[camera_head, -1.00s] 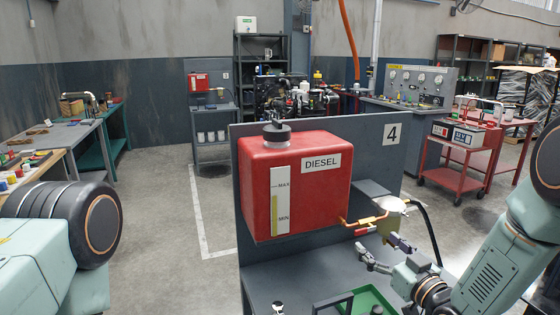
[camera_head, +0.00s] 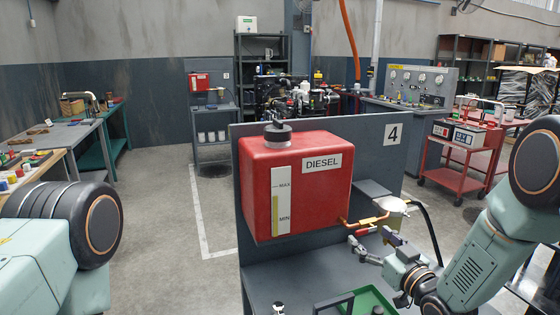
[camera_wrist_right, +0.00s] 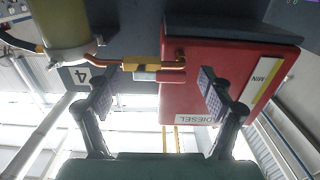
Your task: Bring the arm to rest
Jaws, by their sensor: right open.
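My right gripper (camera_head: 372,246) is open and empty in the head view, just below the copper fuel pipe and its valve, to the right of the red diesel tank (camera_head: 297,205). In the right wrist view my right gripper (camera_wrist_right: 155,95) shows its two fingers wide apart. The valve with its red handle (camera_wrist_right: 172,77) lies beyond the gap between them. The tank (camera_wrist_right: 230,85) appears upside down there, partly behind one finger. My left arm shows at the left edge of the head view; its gripper is out of the picture.
The grey bench (camera_head: 270,277) carries a green tray (camera_head: 368,301) below my right gripper. A filter housing (camera_head: 392,207) hangs on the panel with number 4 (camera_head: 392,134), a black hose beside it. A red cart (camera_head: 458,160) stands at right. The floor left of the bench is clear.

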